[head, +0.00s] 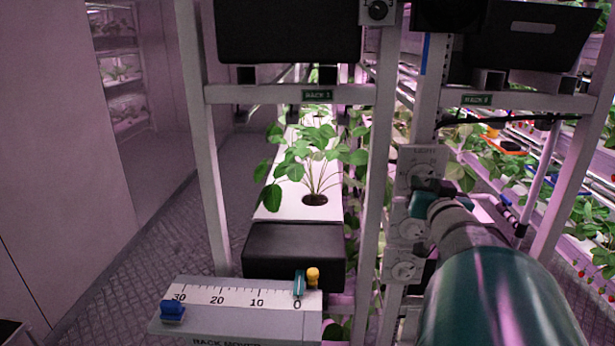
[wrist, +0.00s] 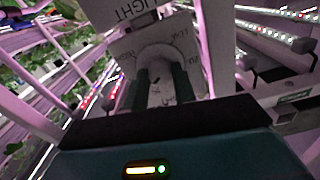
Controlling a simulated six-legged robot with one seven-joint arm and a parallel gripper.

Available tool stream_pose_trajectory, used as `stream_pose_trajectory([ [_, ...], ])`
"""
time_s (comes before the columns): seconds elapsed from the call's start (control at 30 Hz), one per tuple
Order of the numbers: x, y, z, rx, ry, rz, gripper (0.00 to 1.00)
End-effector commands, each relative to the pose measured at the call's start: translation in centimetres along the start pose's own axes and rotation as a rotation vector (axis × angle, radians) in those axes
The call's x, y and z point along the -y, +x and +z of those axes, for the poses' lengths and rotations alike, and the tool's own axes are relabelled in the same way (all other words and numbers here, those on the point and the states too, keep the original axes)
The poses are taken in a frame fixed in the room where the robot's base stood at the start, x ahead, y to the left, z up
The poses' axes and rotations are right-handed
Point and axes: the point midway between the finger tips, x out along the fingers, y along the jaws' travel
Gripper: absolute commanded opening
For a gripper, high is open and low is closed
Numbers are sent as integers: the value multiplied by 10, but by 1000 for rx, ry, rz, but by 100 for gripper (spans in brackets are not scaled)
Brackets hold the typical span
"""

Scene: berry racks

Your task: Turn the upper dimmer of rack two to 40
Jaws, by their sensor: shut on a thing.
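A pale panel (head: 418,153) with the word LIGHT and a round dial stands on the post between the two racks in the head view. The same panel (wrist: 136,40) fills the upper middle of the wrist view, with the lettering tilted. My gripper (head: 424,188) reaches this top dial from the right. In the wrist view its two dark fingers (wrist: 160,88) are shut on the dial's knob (wrist: 159,73), one on each side. The fingers hide most of the knob, so I cannot read its setting.
Two more dials (head: 411,231) (head: 404,268) sit below on the same post. A scale marked 30 to 0 (head: 235,296) with a teal pointer at 0 is in front. A plant (head: 310,165) grows in a white channel at left. Rack posts and crossbars stand close around my arm.

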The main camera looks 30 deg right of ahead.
Motion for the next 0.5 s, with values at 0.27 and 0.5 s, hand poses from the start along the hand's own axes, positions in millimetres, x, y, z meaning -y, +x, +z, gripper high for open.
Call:
stream_pose_trajectory([
  [0.27,1,1,-1,-2,-110,-2,4],
  [0.5,1,1,-1,-3,-302,-2,4],
])
